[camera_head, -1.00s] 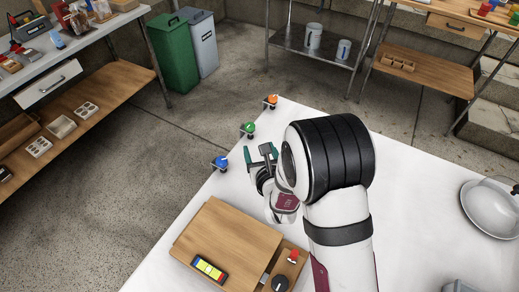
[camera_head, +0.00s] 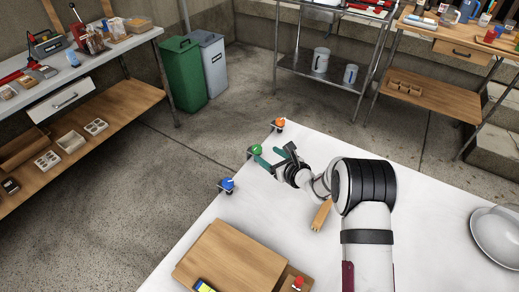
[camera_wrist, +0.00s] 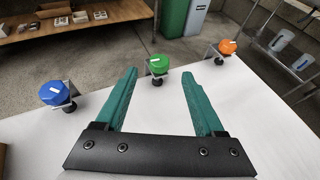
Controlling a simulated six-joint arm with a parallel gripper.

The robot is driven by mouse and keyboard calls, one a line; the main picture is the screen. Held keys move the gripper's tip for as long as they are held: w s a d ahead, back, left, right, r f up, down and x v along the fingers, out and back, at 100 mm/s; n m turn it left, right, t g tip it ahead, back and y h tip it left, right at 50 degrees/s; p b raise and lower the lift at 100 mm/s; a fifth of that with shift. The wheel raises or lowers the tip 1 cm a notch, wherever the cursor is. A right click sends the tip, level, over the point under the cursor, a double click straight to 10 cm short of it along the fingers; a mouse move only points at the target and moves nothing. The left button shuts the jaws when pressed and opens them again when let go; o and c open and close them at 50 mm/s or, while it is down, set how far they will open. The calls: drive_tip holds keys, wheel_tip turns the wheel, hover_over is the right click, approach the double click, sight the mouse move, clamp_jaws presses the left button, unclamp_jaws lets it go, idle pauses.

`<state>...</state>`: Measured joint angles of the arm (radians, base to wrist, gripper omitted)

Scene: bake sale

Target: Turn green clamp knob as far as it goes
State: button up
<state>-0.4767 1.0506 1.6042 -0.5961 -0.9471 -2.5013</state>
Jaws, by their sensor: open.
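The green clamp knob (camera_head: 256,149) is on a clamp at the table's left edge, between the blue knob (camera_head: 227,184) and the orange knob (camera_head: 280,123). In the wrist view the green knob (camera_wrist: 157,65) shows ahead of my gripper, between the lines of its two fingers, with a white mark on top. My gripper (camera_head: 272,157) has teal fingers spread apart with nothing between them; it also shows in the wrist view (camera_wrist: 163,75). The fingertips are close to the green knob; I cannot tell whether they touch it.
The blue knob (camera_wrist: 55,92) and orange knob (camera_wrist: 227,47) stand on clamps to either side in the wrist view. A wooden board (camera_head: 230,258) lies on the white table (camera_head: 420,215). A silver bowl-like dome (camera_head: 497,235) is at the right.

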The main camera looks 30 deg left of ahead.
sight(257, 148)
drive_tip(key=x, duration=0.6)
drive_tip(key=shift+a, duration=0.2)
clamp_jaws()
